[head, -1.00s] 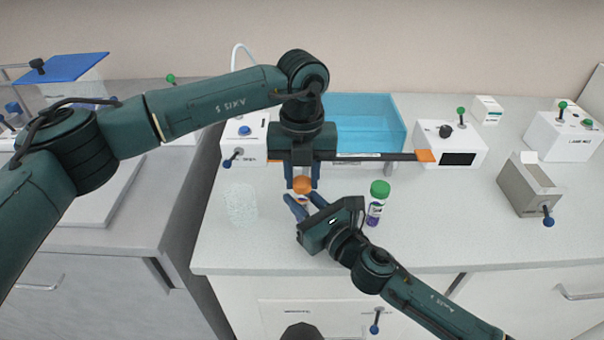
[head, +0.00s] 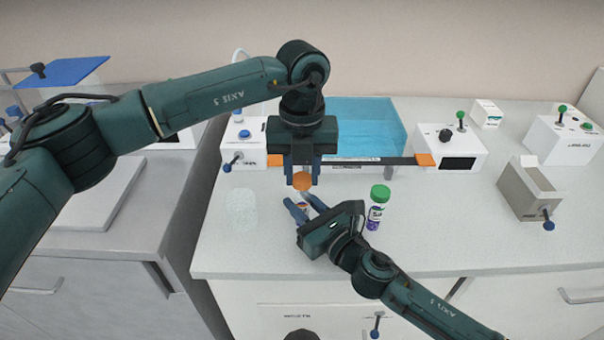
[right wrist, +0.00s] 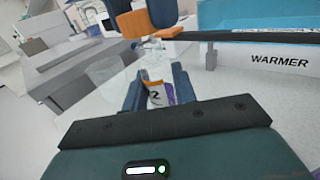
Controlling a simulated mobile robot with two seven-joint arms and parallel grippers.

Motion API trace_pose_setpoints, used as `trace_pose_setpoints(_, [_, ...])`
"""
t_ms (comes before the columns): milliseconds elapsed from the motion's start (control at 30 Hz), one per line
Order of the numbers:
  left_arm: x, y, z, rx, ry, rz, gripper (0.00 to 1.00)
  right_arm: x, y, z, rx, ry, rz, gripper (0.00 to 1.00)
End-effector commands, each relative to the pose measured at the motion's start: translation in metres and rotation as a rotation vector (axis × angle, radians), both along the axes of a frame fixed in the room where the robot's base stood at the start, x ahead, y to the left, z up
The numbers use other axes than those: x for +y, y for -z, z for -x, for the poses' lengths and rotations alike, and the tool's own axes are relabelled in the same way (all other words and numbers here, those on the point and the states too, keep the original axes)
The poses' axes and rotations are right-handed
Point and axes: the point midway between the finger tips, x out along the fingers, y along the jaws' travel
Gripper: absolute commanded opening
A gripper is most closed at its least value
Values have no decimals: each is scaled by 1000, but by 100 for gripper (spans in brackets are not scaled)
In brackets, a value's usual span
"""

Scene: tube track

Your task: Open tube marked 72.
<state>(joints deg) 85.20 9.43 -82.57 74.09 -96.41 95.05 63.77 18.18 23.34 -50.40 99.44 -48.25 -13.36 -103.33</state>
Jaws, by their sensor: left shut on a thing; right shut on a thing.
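My left gripper (head: 303,180) points down, shut on an orange cap (head: 302,182). The cap also shows in the right wrist view (right wrist: 132,22), above the tube and apart from it. My right gripper (head: 301,205) is shut on the tube, which also shows between its fingers in the right wrist view (right wrist: 158,95). The tube has a white label with a 2 in sight and a purple part. The rest of the number is hidden. Its clear top looks uncapped.
A second tube with a green cap (head: 379,194) stands just right of my right gripper. A clear container (head: 241,209) is at the left. A blue warmer bath (head: 365,120), white devices (head: 450,148) and a grey box (head: 528,190) stand behind and right.

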Motion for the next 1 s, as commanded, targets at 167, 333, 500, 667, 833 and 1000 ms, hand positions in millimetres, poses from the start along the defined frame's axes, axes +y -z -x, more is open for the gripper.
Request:
trace_pose_setpoints(167, [0, -2, 0, 0, 1, 0, 3, 0, 0, 0, 1, 0, 1, 0])
trace_pose_setpoints(333, [0, -2, 0, 0, 1, 0, 3, 0, 0, 0, 0, 0, 0, 0])
trace_pose_setpoints(500, [0, -9, 0, -1, 0, 0, 3, 0, 0, 0, 1, 0, 1, 0])
trace_pose_setpoints(667, [0, -30, 0, -2, 0, 1, 3, 0, 0, 0, 1, 0, 1, 0])
trace_pose_setpoints(833, [0, -42, 0, -1, 1, 0, 3, 0, 0, 0, 0, 0, 0, 0])
trace_pose_setpoints(1000, [0, -42, 0, 0, 0, 0, 3, 0, 0, 0, 0, 0, 0, 0])
